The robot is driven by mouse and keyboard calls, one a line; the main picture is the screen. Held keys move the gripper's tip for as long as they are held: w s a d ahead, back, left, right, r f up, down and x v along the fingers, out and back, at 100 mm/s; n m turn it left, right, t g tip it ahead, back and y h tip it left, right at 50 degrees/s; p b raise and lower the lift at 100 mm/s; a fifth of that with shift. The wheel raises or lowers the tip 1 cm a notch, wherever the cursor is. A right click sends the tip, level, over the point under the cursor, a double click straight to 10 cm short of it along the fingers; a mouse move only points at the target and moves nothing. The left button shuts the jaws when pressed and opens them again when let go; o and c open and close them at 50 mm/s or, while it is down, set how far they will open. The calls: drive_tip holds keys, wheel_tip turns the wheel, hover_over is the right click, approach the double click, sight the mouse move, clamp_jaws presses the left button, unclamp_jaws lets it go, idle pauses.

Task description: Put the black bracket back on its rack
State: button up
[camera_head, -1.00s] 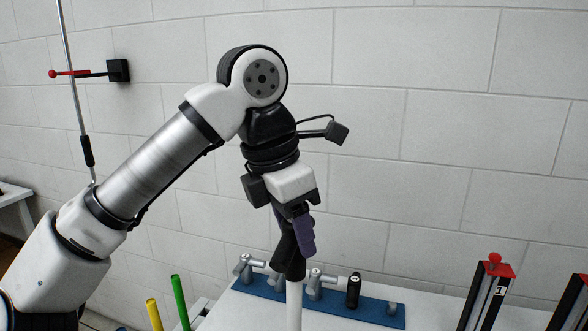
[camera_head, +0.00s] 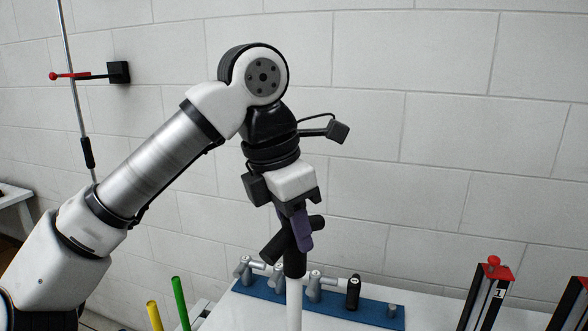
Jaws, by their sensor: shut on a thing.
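My gripper (camera_head: 297,222) points down at the picture's middle, with a purple finger in view. It is shut on a black bracket (camera_head: 276,247) made of thick tube-like arms. One arm slants down left, one end shows at the right behind the finger, and one points down. A white upright post (camera_head: 294,304) is directly below the downward arm; I cannot tell whether they touch. Behind and below is a blue rack (camera_head: 375,312) on a white table. It carries several grey brackets (camera_head: 314,285), a black piece (camera_head: 353,291) and a short bare grey peg (camera_head: 392,310) at its right end.
A black stand with a red top (camera_head: 492,270), marked 1, is at right, with another at the picture's edge. Green (camera_head: 181,303) and yellow (camera_head: 154,314) rods stand at lower left. A thin pole (camera_head: 76,90) with a red-and-black clamp stands by the pale block wall.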

drive_tip(key=shift+d+p+v, duration=0.15)
drive_tip(key=shift+p+v, duration=0.45)
drive_tip(key=shift+v, duration=0.25)
drive_tip(key=shift+d+p+v, duration=0.2)
drive_tip(key=shift+p+v, duration=0.35)
drive_tip(key=shift+v, duration=0.25)
drive_tip(key=shift+w+r, duration=0.15)
drive_tip(key=shift+r, duration=2.15)
